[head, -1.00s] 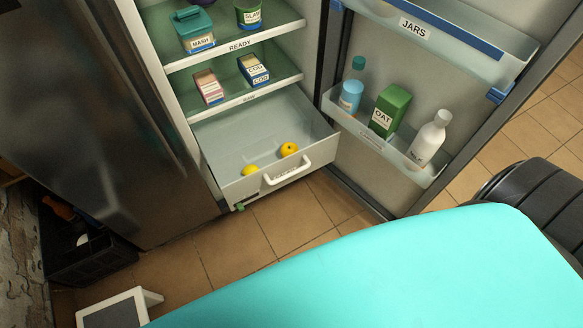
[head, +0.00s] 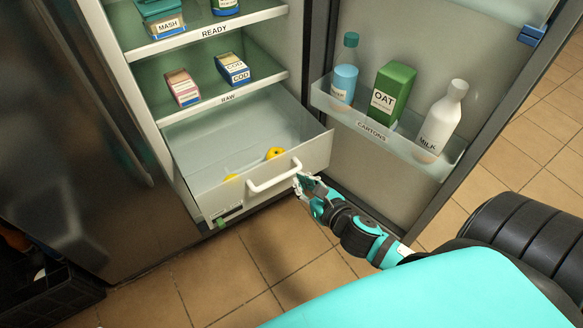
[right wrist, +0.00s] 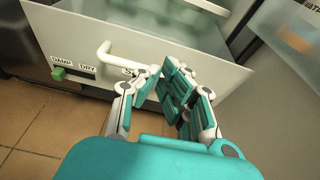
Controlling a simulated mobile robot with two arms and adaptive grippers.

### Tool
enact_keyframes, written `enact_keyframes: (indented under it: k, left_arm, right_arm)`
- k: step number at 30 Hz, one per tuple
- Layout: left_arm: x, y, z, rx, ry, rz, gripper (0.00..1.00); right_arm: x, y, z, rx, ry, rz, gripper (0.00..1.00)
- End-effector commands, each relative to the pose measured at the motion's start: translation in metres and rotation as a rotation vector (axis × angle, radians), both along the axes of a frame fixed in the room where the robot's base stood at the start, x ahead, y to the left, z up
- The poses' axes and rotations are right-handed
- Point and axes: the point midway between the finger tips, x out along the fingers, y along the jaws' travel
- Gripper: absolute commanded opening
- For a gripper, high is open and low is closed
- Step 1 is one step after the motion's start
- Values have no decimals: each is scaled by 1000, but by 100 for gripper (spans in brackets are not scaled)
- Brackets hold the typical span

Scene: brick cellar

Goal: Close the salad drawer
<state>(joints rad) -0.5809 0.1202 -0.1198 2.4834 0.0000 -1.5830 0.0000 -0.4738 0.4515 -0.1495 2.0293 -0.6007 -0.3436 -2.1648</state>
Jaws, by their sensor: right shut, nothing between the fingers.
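The salad drawer (head: 316,154) is pulled out at the bottom of the open fridge, with a white bar handle (head: 273,178) on its front. Yellow fruit (head: 275,153) lies inside. My right gripper (head: 303,183) is shut and empty, just in front of the drawer front by the handle's right end. In the right wrist view my fingers (right wrist: 166,78) point at the drawer front (right wrist: 85,38), close to the handle (right wrist: 135,58). I cannot tell whether they touch it. My left gripper is out of view.
The fridge door (head: 460,50) stands open on the right; its lower bin (head: 371,139) holds an oat carton (head: 389,92) and bottles. Shelves with boxes sit above the drawer. A dark crate (head: 50,295) stands at lower left. Tiled floor in front is clear.

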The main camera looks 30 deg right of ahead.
Motion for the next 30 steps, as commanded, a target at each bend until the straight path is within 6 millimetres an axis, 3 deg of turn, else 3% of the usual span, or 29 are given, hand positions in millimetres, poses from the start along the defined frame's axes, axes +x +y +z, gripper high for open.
enact_keyframes:
  k: [12, 15, 30]
  left_arm:
    - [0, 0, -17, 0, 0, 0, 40]
    - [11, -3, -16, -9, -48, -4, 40]
    - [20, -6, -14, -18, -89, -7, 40]
  right_arm:
    - [69, 2, -22, 4, -1, -1, 0]
    - [80, 2, -26, 4, 0, -2, 0]
    - [89, 3, -28, 5, 2, -1, 0]
